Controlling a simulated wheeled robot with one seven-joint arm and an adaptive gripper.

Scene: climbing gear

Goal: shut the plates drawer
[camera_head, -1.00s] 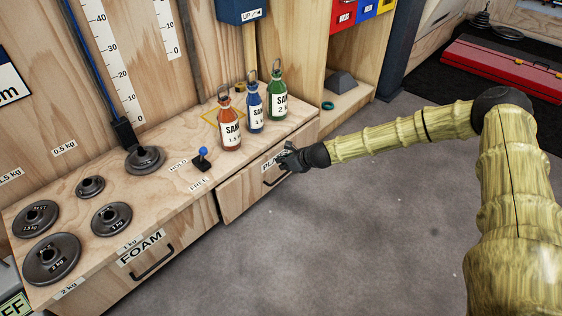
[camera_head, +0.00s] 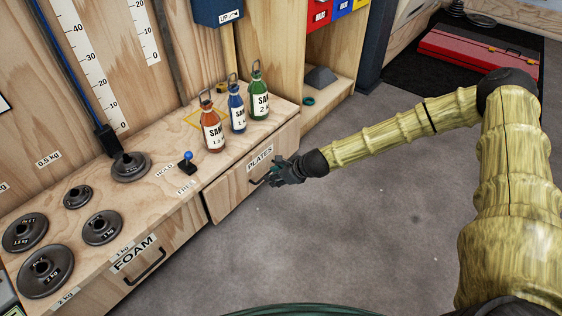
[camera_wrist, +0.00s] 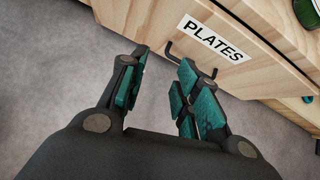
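The plates drawer (camera_head: 230,193) is the wooden drawer front labelled PLATES in the right half of the bench. It stands slightly proud of the bench, with its left side edge showing. Its dark bar handle (camera_head: 258,180) sits below the label. In the wrist view the handle (camera_wrist: 192,58) lies just ahead of my gripper. My gripper (camera_head: 275,173) is at the drawer front by the handle. In the wrist view its teal-padded fingers (camera_wrist: 156,82) are apart with bare floor between them. The right finger overlaps the handle; I cannot tell whether it touches.
Sand bottles (camera_head: 237,116) stand on the bench top (camera_head: 150,195) above the drawer. A blue-knobbed lever (camera_head: 187,162) is beside them. Several dark weight plates (camera_head: 102,228) lie to the left, above the FOAM drawer (camera_head: 150,262). The grey floor (camera_head: 350,235) in front is clear.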

